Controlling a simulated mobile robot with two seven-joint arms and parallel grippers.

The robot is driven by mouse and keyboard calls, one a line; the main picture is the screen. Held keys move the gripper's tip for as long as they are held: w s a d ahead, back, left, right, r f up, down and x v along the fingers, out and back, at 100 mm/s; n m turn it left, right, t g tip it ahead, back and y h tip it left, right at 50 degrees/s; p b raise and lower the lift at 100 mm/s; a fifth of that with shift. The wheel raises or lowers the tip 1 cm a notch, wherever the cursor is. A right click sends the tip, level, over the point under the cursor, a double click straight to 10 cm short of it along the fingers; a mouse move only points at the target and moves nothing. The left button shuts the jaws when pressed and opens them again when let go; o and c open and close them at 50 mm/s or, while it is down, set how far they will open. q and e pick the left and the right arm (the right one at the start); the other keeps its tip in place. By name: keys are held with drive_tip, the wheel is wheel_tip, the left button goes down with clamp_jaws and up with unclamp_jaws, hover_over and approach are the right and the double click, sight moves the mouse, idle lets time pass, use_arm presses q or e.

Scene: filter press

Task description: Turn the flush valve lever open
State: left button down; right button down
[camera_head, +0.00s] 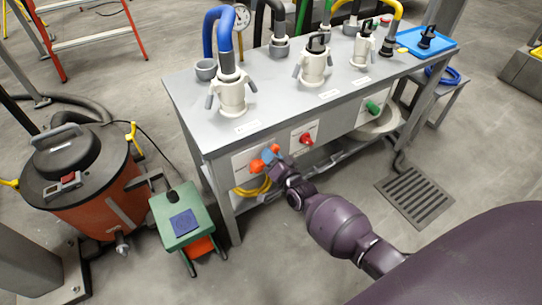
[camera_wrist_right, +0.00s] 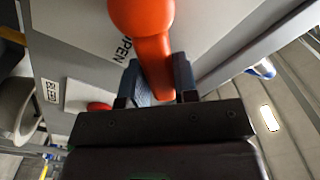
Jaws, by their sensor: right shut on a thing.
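The orange lever (camera_head: 257,165) is on the left front panel of the grey bench. In the right wrist view the orange lever (camera_wrist_right: 152,45) runs from a round hub at the top down between the fingers. The word OPEN is printed on the panel beside it. My right gripper (camera_head: 271,157) reaches the panel from the front right. Its blue-grey fingers (camera_wrist_right: 158,78) are on both sides of the lever and shut on it. My left gripper is not in view.
A red knob (camera_head: 306,139) and a green knob (camera_head: 372,107) are on panels to the right. White pump-like fittings with hoses stand on the bench top (camera_head: 282,113). A green stool (camera_head: 181,215) and an orange drum (camera_head: 95,205) stand at left. A floor grate (camera_head: 415,196) lies at right.

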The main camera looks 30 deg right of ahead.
drive_tip(key=c, duration=0.9)
unclamp_jaws()
drive_tip(key=shift+s, duration=0.1)
drive_tip(key=s+p, duration=0.2)
drive_tip(key=s, duration=0.8)
drive_tip(key=shift+s+d, duration=0.15)
drive_tip(key=shift+s, duration=0.15)
